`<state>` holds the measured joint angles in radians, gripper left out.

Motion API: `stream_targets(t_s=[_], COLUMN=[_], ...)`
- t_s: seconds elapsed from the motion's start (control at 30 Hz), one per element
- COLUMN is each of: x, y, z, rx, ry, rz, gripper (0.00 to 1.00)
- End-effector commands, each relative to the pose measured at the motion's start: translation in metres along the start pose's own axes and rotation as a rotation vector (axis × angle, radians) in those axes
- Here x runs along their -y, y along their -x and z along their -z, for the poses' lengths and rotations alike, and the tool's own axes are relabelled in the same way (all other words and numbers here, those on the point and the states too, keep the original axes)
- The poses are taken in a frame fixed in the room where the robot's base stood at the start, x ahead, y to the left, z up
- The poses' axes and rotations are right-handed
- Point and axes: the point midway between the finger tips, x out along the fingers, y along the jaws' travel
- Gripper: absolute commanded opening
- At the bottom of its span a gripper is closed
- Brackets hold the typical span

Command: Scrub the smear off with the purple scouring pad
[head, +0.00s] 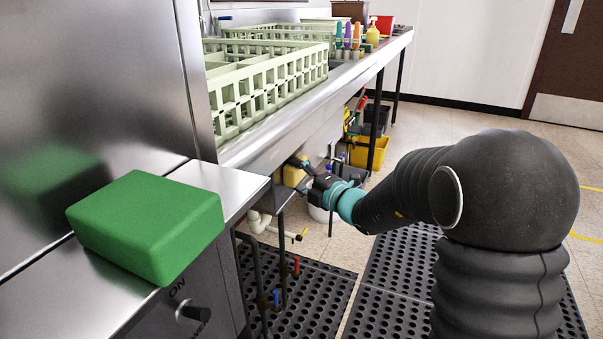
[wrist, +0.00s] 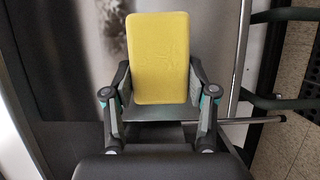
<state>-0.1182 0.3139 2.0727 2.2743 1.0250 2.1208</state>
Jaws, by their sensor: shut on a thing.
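My gripper (head: 307,174) is shut on a yellow pad (wrist: 159,57), holding it by its sides. The yellow pad (head: 293,175) also shows in the head view, beside the front face of the steel counter below the racks. In the wrist view the pad is in front of a grey metal surface, and I cannot tell whether it touches. A dark smudge (wrist: 118,32) shows on that surface just left of the pad; it may be the smear, partly hidden by the pad. I can make out no purple scouring pad in either view.
A green block (head: 148,226) sits on the steel ledge at left. Pale green dish racks (head: 262,85) stand on the counter (head: 300,113). Pipes with red and blue valve handles (head: 295,266) are below. Black perforated mats (head: 325,285) cover the floor; a yellow bucket (head: 368,153) stands farther back.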

Motion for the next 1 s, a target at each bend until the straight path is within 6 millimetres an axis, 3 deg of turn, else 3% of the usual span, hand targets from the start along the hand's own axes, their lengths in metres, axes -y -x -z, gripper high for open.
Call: stream_targets(t_s=[0.17,0.5,0.67,1.0], x=[-0.003,-0.028,-0.029,-0.029], y=[0.000,0.001,0.001,-0.005], z=[0.005,0.005,0.004,-0.018], rx=[-0.006,-0.007,-0.006,-0.001], ry=[0.001,0.003,0.003,0.000], rz=[-0.001,-0.004,-0.003,-0.001], gripper=[0.29,0.29,0.29,0.29])
